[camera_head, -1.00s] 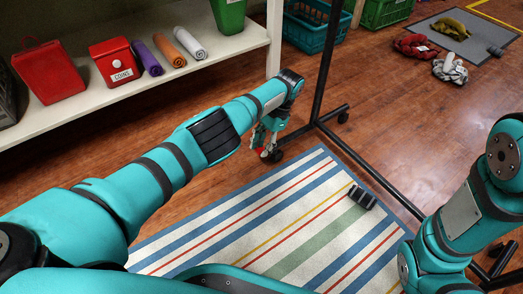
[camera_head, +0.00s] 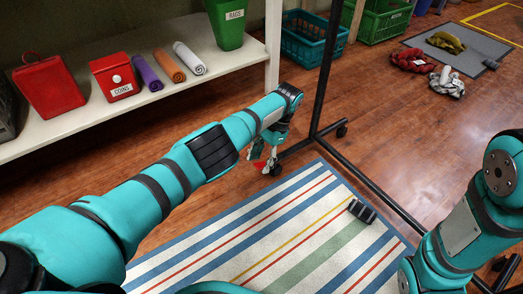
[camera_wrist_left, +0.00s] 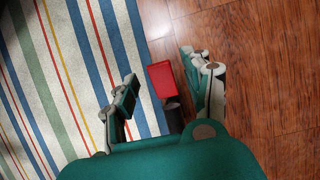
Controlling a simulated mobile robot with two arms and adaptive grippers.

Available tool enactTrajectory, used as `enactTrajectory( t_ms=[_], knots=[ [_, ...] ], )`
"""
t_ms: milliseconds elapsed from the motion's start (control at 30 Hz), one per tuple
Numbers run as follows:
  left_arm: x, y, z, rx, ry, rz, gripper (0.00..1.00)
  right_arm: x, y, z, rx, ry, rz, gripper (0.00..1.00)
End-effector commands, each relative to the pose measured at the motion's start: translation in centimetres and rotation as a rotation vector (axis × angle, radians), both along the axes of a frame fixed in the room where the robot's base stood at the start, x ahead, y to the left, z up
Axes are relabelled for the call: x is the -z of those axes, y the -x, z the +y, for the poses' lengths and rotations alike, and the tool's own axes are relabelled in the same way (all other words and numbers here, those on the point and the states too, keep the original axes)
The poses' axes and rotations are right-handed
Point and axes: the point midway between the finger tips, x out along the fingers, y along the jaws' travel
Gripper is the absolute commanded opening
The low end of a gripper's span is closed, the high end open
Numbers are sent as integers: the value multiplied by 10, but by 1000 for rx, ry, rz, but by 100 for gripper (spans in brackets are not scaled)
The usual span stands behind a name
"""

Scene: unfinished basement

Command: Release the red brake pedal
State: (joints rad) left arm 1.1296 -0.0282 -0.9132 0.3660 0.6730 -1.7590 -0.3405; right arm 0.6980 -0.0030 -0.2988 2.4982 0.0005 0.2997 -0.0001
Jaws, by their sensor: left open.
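The red brake pedal (camera_wrist_left: 161,79) is a small flat red plate beside a black caster wheel (camera_wrist_left: 174,117), low over the floor at the rug's edge. In the head view, a bit of the red pedal (camera_head: 259,165) shows by my left gripper (camera_head: 264,160), at the foot of the black rack. In the left wrist view, my left gripper (camera_wrist_left: 160,72) is open, with one finger on each side of the pedal. I cannot tell whether either finger touches it. My right arm shows at the right edge, but its gripper is out of view.
A black rack frame (camera_head: 322,90) on casters stands around the gripper's area. A striped rug (camera_head: 225,240) lies in front, with a small black object (camera_head: 361,211) on it. A white shelf (camera_head: 130,115) is at left. Open wood floor (camera_head: 410,130) lies to the right.

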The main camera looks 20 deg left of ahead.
Motion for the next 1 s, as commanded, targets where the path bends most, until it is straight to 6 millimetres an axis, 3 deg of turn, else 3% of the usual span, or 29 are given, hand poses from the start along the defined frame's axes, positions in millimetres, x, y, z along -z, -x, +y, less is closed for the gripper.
enactTrajectory(
  t_ms=[200,400,700,1000],
  knots=[
    [-24,0,1,3,0,-5,50,0,1,0,1,2,-3,40],
    [-74,-1,0,2,2,-5,50,0,1,0,0,2,-4,40],
    [-93,-1,0,3,0,-4,50,0,1,0,1,3,-4,40],
    [-95,0,0,1,0,0,50,0,2,0,1,3,-4,40]
  ],
)
